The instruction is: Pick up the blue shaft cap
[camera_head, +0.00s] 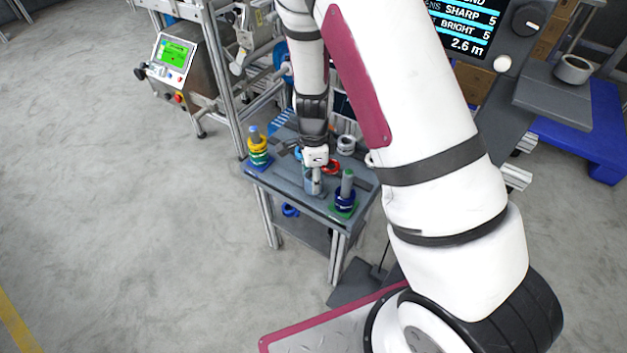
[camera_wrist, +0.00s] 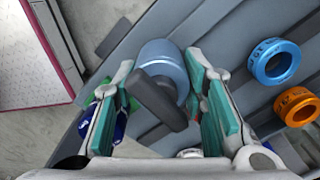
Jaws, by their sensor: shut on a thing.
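The blue shaft cap (camera_wrist: 163,56) is a pale blue rounded cylinder, with a grey bar-like piece over its near side in the wrist view. My gripper (camera_wrist: 161,68) has its two teal-padded fingers on either side of it and is shut on it. In the head view my gripper (camera_head: 314,168) points down over the front of the small grey table, and the pale blue cap (camera_head: 310,184) shows just below it. Whether the cap's underside touches the table is hidden.
The grey table (camera_head: 283,190) holds a post with yellow and green rings (camera_head: 258,150) at left and a post with dark blue rings (camera_head: 345,198) at right. Loose blue (camera_wrist: 274,61) and orange (camera_wrist: 298,106) rings lie to the right in the wrist view. A machine frame stands behind.

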